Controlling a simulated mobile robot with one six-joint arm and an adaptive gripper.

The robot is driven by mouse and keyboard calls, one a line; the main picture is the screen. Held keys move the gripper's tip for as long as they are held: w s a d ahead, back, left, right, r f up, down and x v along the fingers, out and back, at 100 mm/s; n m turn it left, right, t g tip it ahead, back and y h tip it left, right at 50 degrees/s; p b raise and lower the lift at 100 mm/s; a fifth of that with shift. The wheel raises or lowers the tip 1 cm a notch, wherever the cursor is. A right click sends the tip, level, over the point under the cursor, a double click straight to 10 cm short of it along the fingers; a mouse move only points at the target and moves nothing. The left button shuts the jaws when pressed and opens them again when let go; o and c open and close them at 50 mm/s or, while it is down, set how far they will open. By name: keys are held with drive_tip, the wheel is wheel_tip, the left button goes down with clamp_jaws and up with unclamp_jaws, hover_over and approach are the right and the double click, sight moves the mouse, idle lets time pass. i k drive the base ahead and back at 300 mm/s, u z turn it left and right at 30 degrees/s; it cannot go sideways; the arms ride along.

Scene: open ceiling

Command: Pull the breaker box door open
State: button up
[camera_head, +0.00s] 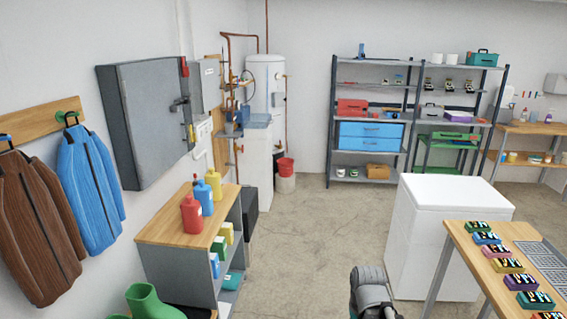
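The breaker box (118,125) is a grey metal cabinet mounted on the left wall. Its door (155,110) faces right into the room and looks shut. A dark latch or handle (180,104) sits near the middle of the door's far edge, with a red part above it and a yellow label below it. Part of my arm shows at the bottom centre, low and well away from the box. My gripper's fingers cannot be made out there.
A low wooden-topped shelf (165,231) with red, blue and yellow bottles stands below the box. Jackets (90,180) hang left of it. A white chest (457,190) and a wooden table (470,250) stand at right. The middle floor (310,235) is clear.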

sight(210, 73)
drive_tip(key=u, duration=0.05)
drive_tip(key=i, duration=3.75)
drive_tip(key=u, duration=1.25)
